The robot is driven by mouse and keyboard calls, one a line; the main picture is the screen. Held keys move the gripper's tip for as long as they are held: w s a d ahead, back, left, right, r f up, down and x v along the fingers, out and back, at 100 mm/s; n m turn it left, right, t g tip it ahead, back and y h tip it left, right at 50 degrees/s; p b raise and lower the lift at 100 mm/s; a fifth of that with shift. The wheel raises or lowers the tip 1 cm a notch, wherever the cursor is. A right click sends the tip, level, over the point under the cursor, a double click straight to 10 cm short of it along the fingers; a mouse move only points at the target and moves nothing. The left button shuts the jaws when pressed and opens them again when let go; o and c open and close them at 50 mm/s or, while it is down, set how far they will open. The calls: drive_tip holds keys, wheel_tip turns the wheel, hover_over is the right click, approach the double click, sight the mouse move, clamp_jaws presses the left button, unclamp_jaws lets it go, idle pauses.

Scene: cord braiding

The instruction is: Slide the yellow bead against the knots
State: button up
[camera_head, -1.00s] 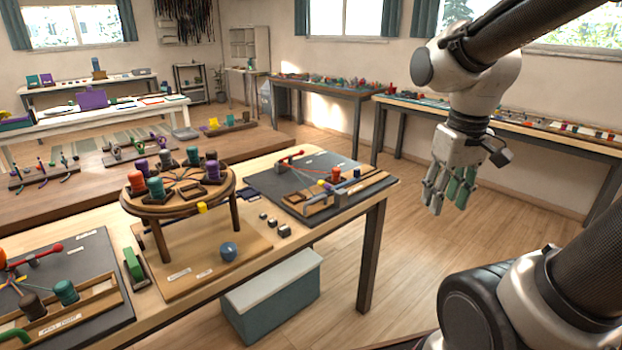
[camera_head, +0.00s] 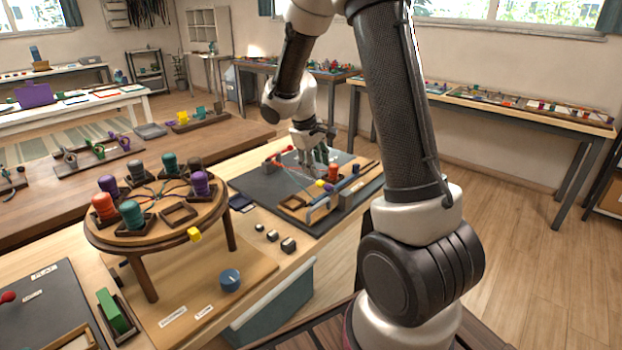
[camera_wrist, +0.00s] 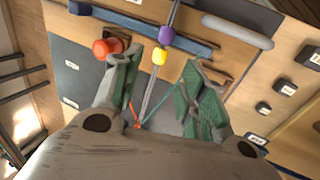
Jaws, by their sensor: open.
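The yellow bead (camera_wrist: 159,56) sits on a pale cord in the wrist view, next to a purple bead (camera_wrist: 166,35). In the head view the yellow bead (camera_head: 320,183) is small, on the small board station behind the round stand. My gripper (camera_wrist: 161,72) is open above this station, one green-padded finger on each side of the cord line. The yellow bead shows just beyond the gap between the fingertips; whether it lies between them in depth I cannot tell. Thin red and teal cords (camera_wrist: 146,115) meet below, between the fingers. I cannot make out knots clearly.
An orange spool (camera_wrist: 103,48) stands close beside the left finger. A blue bar (camera_wrist: 188,44) and a grey rounded bar (camera_wrist: 238,31) lie beyond.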

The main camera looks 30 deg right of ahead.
sight(321, 182)
drive_tip(key=x, duration=0.7)
clamp_jaws()
